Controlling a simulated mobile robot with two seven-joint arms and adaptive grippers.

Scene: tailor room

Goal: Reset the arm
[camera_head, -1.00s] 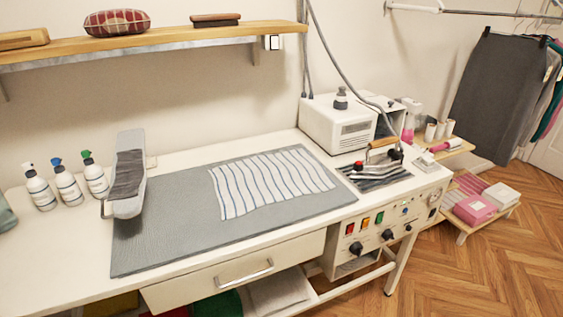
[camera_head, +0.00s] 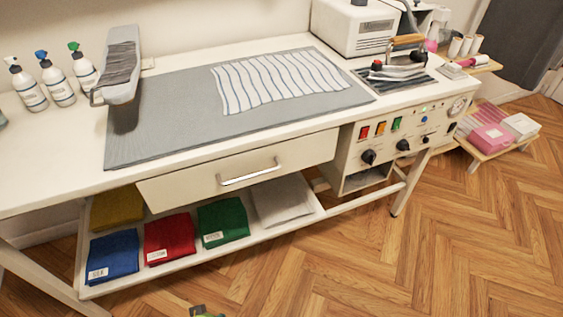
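Neither of my arms nor grippers can be made out clearly in the head view. A small grey-green piece (camera_head: 205,312) pokes in at the bottom edge, and I cannot tell what it is. A white worktable (camera_head: 60,186) fills the upper left. On its grey pad (camera_head: 165,115) lies a blue-striped white cloth (camera_head: 278,80). An iron with a wooden handle (camera_head: 402,64) rests on its stand at the table's right end.
A padded sleeve board (camera_head: 121,68) and several spray bottles stand at the left. Folded blue (camera_head: 112,258), red (camera_head: 169,238), green (camera_head: 222,221) and other cloths lie on the lower shelf. A closed drawer (camera_head: 240,170) faces front. The wooden floor (camera_head: 430,250) is clear.

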